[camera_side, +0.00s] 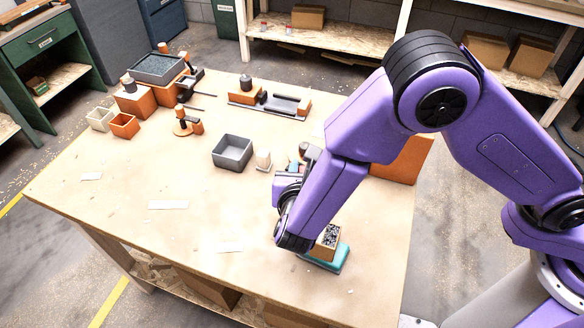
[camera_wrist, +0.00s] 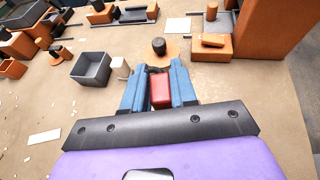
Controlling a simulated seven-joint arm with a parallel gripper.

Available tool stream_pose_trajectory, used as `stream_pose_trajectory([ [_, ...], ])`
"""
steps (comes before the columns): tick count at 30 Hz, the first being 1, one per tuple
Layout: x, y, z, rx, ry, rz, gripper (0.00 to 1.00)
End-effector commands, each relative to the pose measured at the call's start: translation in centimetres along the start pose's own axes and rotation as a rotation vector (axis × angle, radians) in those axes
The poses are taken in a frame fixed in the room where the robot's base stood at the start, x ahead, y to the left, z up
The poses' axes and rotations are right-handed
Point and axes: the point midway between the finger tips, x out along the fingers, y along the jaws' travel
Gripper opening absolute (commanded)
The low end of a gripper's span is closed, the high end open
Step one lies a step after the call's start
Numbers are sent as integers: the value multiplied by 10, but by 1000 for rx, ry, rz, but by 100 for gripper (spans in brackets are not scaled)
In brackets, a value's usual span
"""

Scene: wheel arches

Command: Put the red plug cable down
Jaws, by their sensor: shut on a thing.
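The red plug (camera_wrist: 160,90) shows in the wrist view between the two blue fingers of my gripper (camera_wrist: 159,85), which is shut on it. In the side view my gripper (camera_side: 290,172) is mostly hidden behind my own arm, over the right part of the table, and I cannot make out the plug there. How high the plug is above the table I cannot tell.
A grey open bin (camera_side: 232,152) and a small cream block (camera_side: 263,160) stand left of my gripper. A teal-based box of grey bits (camera_side: 331,238) is near the front. An orange block (camera_side: 402,160) stands behind my arm. The table's front left (camera_side: 130,225) is mostly clear.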

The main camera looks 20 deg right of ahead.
Motion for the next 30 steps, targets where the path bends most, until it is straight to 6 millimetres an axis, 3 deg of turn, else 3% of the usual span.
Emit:
stream_pose_trajectory([
  [7, -2, -8, 2, 1, -1, -3, 0],
  [11, 9, -23, -2, 2, -5, -18, 0],
  [14, 27, -50, -7, 11, -11, -45, 0],
  [18, 55, -106, -14, 29, -15, -96, 0],
  [24, 80, -184, -16, 60, -8, -168, 0],
  [30, 87, -224, -12, 83, -3, -211, 0],
])
